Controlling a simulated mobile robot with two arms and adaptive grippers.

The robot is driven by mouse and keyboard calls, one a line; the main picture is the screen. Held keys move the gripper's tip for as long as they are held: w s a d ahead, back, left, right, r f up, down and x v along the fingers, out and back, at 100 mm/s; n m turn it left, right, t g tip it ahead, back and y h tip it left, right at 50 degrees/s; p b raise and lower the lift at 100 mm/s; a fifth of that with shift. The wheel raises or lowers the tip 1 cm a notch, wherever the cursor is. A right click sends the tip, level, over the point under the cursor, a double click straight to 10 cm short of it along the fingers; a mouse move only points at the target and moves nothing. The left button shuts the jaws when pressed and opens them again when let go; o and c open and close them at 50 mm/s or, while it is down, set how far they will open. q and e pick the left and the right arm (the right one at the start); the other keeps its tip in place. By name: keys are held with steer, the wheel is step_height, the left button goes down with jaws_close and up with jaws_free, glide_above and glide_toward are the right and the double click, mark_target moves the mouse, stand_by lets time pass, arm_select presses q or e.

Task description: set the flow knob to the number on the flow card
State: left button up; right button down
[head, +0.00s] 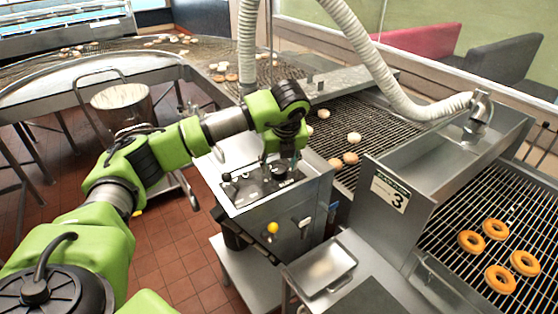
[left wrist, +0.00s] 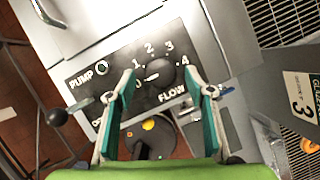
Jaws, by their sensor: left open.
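The black flow knob (left wrist: 160,75) sits on a dark panel marked 0 to 4 above the word FLOW. Its pale mark points toward the 0. The flow card (head: 390,191) is a pale card with a large 3, fixed to the metal side wall; it also shows in the left wrist view (left wrist: 301,98). My left gripper (left wrist: 159,72) is open over the panel, with one finger on each side of the knob. I cannot tell whether the fingers touch it. My right gripper is in neither view.
A PUMP switch (left wrist: 102,69) is left of the dial, and a ball-ended lever (left wrist: 57,117) is further left. A yellow knob (head: 272,228) is on the cabinet front. Glazed doughnuts (head: 497,229) lie on the right rack. A metal tray (head: 320,267) stands in front.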

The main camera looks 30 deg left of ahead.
arm_select(q)
steer(key=shift+x, duration=0.9)
steer(key=c, duration=1.1)
steer(key=shift+c, duration=0.2)
